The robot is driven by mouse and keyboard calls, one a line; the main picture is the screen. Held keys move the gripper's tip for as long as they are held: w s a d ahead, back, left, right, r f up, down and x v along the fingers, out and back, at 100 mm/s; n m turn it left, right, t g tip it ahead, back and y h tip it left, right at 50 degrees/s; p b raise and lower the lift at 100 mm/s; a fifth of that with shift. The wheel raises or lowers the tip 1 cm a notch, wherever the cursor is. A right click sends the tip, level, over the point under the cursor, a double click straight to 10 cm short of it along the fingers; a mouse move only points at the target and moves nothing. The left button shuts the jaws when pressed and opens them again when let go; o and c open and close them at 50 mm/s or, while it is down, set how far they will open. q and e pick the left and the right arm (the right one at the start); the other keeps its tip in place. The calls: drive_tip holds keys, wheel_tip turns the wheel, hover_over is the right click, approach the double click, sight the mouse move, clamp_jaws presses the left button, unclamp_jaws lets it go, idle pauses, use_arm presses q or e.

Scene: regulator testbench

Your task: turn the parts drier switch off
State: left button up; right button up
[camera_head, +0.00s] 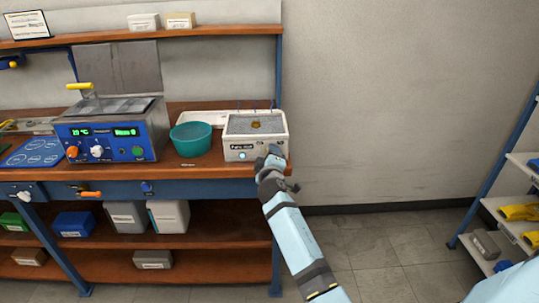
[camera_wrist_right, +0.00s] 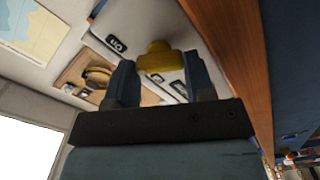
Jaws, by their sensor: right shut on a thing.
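The parts drier (camera_head: 232,152) is a whitish box with a grey top at the right end of the bench. Its front has a dark label and a small lit button. My right gripper (camera_head: 274,150) is at its front right corner and hides that part of the front. In the right wrist view, the fingers of my right gripper (camera_wrist_right: 160,78) are on either side of a yellow switch knob (camera_wrist_right: 158,60), shut on it. A dark label (camera_wrist_right: 116,44), seen turned and seeming to read "ON", is beside the knob. My left gripper is not in view.
A teal bowl (camera_head: 191,139) stands just left of the drier. A blue-fronted bath unit (camera_head: 110,140) with knobs and green displays stands further left. The wall and floor right of the bench are clear; a shelf rack (camera_head: 490,205) is at far right.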

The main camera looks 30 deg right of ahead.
drive_tip(key=n+p, duration=0.1)
drive_tip(key=n, duration=0.1)
drive_tip(key=shift+d+r+n, duration=0.1)
drive_tip(key=shift+n, duration=0.3)
drive_tip(key=shift+n+p, duration=0.65)
drive_tip(key=shift+n, duration=0.25)
drive_tip(key=n+p, duration=0.2)
drive_tip(key=n, duration=0.1)
drive_tip(key=shift+n, duration=0.3)
drive_tip(key=n+p, duration=0.2)
drive_tip(key=n, duration=0.1)
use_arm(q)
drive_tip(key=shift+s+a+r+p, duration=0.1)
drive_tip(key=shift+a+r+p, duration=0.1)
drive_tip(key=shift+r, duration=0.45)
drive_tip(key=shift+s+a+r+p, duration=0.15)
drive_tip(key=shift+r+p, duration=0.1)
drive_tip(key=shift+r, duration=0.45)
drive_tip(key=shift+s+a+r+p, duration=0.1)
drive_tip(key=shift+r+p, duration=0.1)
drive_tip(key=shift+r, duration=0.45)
use_arm(e)
drive_tip(key=shift+n, duration=1)
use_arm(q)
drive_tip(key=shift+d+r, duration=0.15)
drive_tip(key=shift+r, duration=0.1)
use_arm(e)
drive_tip(key=shift+f, duration=0.2)
drive_tip(key=o, duration=0.6)
